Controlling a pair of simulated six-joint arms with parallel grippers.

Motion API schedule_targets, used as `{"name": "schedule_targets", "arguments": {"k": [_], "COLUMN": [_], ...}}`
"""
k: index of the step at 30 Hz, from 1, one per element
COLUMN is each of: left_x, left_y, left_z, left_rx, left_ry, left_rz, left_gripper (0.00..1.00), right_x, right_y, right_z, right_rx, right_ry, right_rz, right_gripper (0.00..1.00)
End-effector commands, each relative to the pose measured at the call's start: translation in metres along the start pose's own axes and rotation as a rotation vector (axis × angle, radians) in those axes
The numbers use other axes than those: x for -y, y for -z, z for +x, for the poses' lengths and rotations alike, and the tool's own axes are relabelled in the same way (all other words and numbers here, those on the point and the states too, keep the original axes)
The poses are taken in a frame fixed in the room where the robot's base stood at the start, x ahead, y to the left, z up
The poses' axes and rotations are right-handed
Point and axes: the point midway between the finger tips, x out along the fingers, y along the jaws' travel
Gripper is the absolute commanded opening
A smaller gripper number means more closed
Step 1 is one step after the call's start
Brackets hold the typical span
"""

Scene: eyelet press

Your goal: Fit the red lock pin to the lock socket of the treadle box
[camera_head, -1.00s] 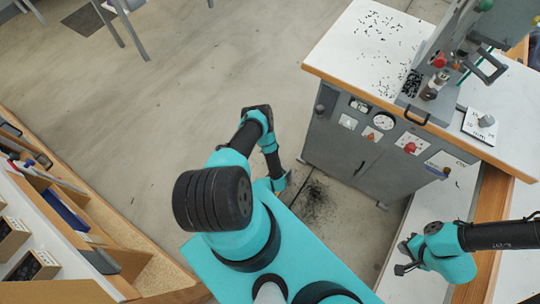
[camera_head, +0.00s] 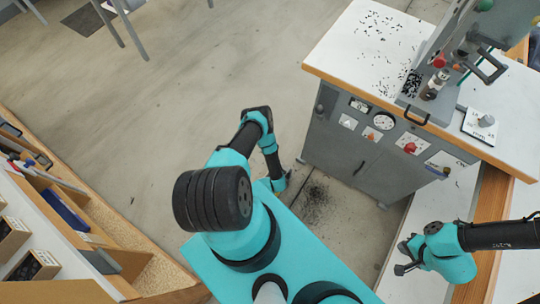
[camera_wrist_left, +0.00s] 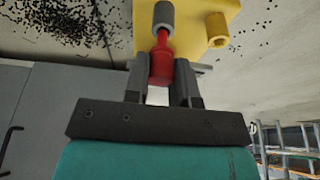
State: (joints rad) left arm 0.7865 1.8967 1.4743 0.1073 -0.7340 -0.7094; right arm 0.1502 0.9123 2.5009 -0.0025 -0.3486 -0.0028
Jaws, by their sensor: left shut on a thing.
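In the left wrist view my left gripper (camera_wrist_left: 161,88) is shut on the red lock pin (camera_wrist_left: 162,66), with a dark finger on each side of its thick end. The pin's thin end points away from the gripper and meets the mouth of a grey cylindrical socket (camera_wrist_left: 163,15) on the yellow treadle box (camera_wrist_left: 190,12). I cannot tell whether the tip is inside the socket or only against it.
A yellow round boss (camera_wrist_left: 217,30) stands beside the socket. The grey press cabinet (camera_head: 365,150) has a white top with black bits scattered on it. Dark bits lie on the floor (camera_head: 318,205). A wooden shelf with bins (camera_head: 35,265) is at the left.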

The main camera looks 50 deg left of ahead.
Motion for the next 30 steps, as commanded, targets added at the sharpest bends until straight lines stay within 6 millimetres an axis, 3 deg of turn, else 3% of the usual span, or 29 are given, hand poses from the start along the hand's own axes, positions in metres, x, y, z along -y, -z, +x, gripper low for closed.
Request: {"name": "schedule_targets", "arguments": {"k": [30], "left_x": [0.000], "left_y": [-0.005], "left_z": [0.015], "left_rx": [0.000], "left_ry": [0.000], "left_rz": [0.000], "left_gripper": [0.00], "right_x": [0.000], "right_y": [0.000], "right_z": [0.000], "right_rx": [0.000], "right_ry": [0.000], "right_rz": [0.000], "right_gripper": [0.00]}}
